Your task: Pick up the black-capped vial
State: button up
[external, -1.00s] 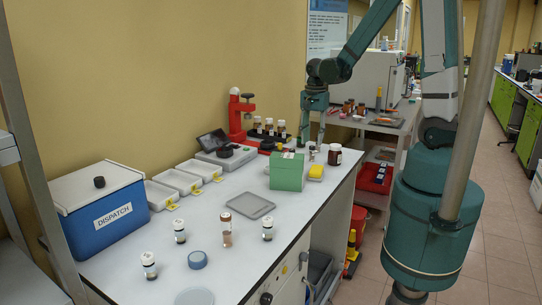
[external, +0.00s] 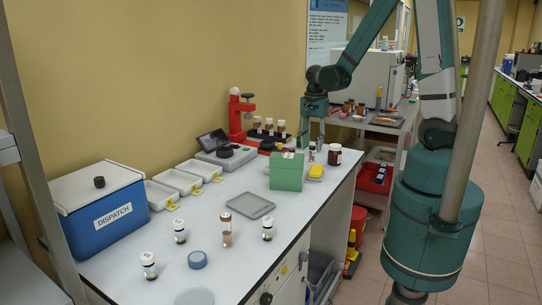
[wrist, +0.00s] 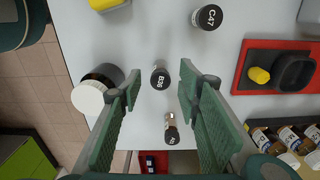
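My gripper (wrist: 158,80) is open, pointing down at the far end of the bench, and it also shows in the external view (external: 314,132). In the wrist view a small black-capped vial marked B36 (wrist: 160,76) appears between the fingertips, with a visible gap on both sides. Another dark-capped vial (wrist: 171,131) appears nearer the palm between the fingers. A black cap marked C47 (wrist: 208,18) lies beyond the right finger. In the external view a small vial (external: 312,152) stands below my gripper.
A brown bottle with a white cap (wrist: 90,96) is close beside the left finger; it also shows in the external view (external: 335,155). A green box (external: 287,172) and yellow item (external: 316,171) are close by.

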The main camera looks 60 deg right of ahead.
aim_at(312, 154)
dwell(0.3)
jog(key=shift+f+b, duration=0.35)
jog(key=shift+f, duration=2.25)
jog(key=c, duration=0.9)
